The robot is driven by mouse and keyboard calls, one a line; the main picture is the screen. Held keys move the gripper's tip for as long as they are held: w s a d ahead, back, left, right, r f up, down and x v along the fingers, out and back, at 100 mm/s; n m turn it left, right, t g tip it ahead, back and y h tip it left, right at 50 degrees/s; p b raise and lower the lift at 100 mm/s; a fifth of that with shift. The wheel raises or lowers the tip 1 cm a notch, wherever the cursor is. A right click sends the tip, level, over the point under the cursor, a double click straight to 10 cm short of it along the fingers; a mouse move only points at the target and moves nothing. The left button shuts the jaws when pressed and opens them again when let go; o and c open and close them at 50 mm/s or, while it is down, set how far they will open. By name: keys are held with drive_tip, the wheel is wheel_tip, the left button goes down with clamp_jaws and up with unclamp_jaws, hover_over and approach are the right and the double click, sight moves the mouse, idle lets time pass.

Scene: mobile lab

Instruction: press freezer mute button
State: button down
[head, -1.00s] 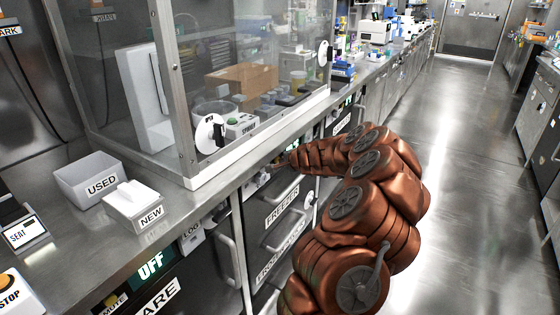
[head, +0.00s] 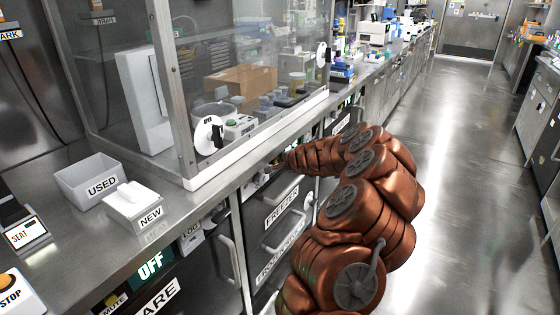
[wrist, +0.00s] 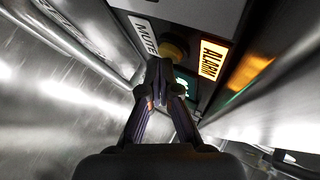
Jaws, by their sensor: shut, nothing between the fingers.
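In the wrist view, the freezer mute button (wrist: 175,47) is a round yellowish knob on a dark panel, beside the white MUTE label (wrist: 144,37). The lit orange ALARM label (wrist: 212,60) is to its right. My gripper (wrist: 160,72) is shut and empty, its fingertips right at the button's lower left edge and partly covering it. I cannot tell whether they touch it. In the head view, my arm reaches to the front of the unit labelled FREEZER (head: 281,207). There the button cannot be made out behind the hand.
A green display (wrist: 186,84) is partly hidden behind my fingers. The steel counter edge overhangs the freezer front. A second MUTE button (head: 115,299) sits by an OFF display (head: 151,265) at lower left. Door handles (head: 228,262) stick out. The aisle on the right is clear.

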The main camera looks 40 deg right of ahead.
drive_tip(key=shift+w+a+r, duration=0.1)
drive_tip(key=shift+w+r, duration=0.1)
drive_tip(key=shift+r, duration=0.2)
drive_tip(key=shift+s+a+f, duration=0.1)
drive_tip(key=shift+s+f, duration=0.05)
drive_tip(key=shift+f, duration=0.1)
drive_tip(key=shift+s, duration=0.1)
drive_tip(key=s, duration=0.1)
drive_tip(key=s+d, duration=0.1)
drive_tip(key=s, duration=0.3)
drive_tip(key=shift+s+d+f, duration=0.1)
drive_tip(key=shift+d+f, duration=0.15)
drive_tip(key=shift+d, duration=0.15)
drive_tip(key=shift+s, duration=0.1)
idle(0.5)
